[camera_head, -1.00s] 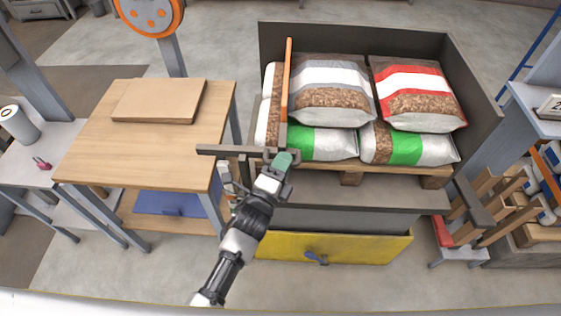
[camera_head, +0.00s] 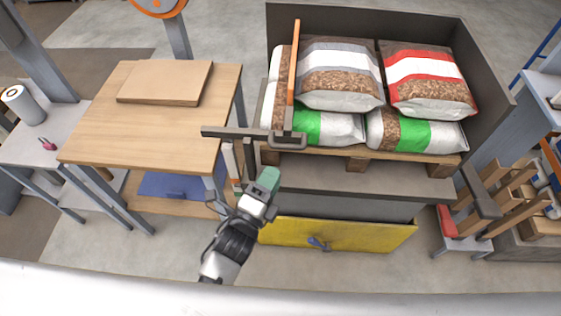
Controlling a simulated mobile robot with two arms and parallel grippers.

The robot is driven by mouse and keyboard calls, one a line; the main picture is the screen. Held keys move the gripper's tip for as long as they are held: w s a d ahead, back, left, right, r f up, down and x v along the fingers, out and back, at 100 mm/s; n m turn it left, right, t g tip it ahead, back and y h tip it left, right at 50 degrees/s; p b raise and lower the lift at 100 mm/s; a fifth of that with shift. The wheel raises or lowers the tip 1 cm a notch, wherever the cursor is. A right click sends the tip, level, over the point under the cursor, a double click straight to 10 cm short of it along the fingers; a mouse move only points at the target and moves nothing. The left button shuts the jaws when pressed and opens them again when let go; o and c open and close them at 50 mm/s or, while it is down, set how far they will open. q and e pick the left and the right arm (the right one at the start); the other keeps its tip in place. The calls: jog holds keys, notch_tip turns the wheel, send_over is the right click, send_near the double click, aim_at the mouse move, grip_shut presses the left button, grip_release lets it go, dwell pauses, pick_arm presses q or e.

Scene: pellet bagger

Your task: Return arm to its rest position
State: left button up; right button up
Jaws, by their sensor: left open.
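My left gripper (camera_head: 267,183) is at the end of my left arm, which comes up from the lower left. It is open, and I see nothing held in it. It is in front of the bag stand, just below a dark horizontal bar (camera_head: 228,132). I cannot tell exact finger spacing, as the fingers are small and partly hidden. My right gripper is not in view.
A wooden table (camera_head: 130,115) with a flat board (camera_head: 165,81) stands left. Pellet bags with a red band (camera_head: 429,70) and a grey band (camera_head: 340,63) lie on a pallet (camera_head: 356,166). A yellow drawer (camera_head: 370,235) is below. A tall orange strip (camera_head: 294,62) stands beside the bags.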

pick_arm(q)
jog(key=shift+s+a+f, duration=0.1)
jog(key=shift+s+a, duration=0.2)
jog(key=shift+s, duration=0.35)
jog(key=shift+f, duration=0.1)
jog(key=s+a+f+n+g+y, duration=0.2)
jog(key=s+f+n+g, duration=0.1)
jog(key=f, duration=0.6)
jog(key=s+a+f+n+g+y, duration=0.1)
jog(key=s+a+f+n+g, duration=0.2)
jog(key=f, duration=0.6)
jog(key=s+a+f+n+g+y, duration=0.2)
jog(key=f+n, duration=0.2)
jog(key=f, duration=0.5)
jog(key=s+a+f+n+g+y, duration=0.1)
jog(key=s+a+f+n+g, duration=0.2)
jog(key=s, duration=0.5)
jog(key=s+a+f+n+g+y, duration=0.1)
jog(key=s+a+f+n+g, duration=0.2)
jog(key=s+f, duration=0.5)
jog(key=s+a+f+n+g+y, duration=0.1)
jog(key=s+a+f+n+g, duration=0.2)
jog(key=s, duration=0.7)
notch_tip(320, 180, down, 3)
jog(key=a+n, duration=0.2)
jog(key=shift+a, duration=0.3)
jog(key=shift+w, duration=0.15)
